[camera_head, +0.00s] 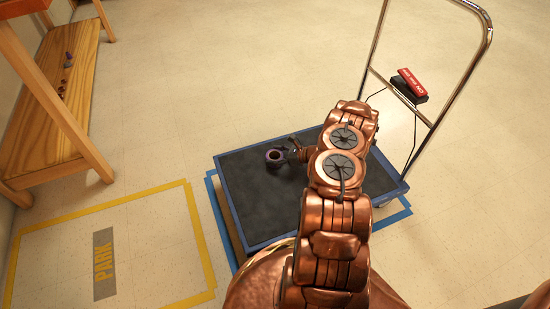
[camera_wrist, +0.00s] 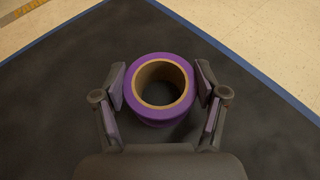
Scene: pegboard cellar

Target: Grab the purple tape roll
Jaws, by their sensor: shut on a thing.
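The purple tape roll (camera_wrist: 158,115) shows in the wrist view with its round hole and tan core facing the camera. My gripper (camera_wrist: 160,88) has one finger pad against each side of the roll and is shut on it. In the head view the roll (camera_head: 274,157) is small and dark, over the black deck of the cart (camera_head: 255,200). My gripper (camera_head: 287,151) is at its right side, partly hidden by my arm. I cannot tell whether the roll touches the deck or is slightly above it.
The cart has a blue rim and a tall metal handle (camera_head: 453,90) at the right, with a red and black sign (camera_head: 411,83) on it. A wooden bench (camera_head: 58,100) with small items stands at the left. A yellow-outlined PARK area (camera_head: 140,235) lies on open floor.

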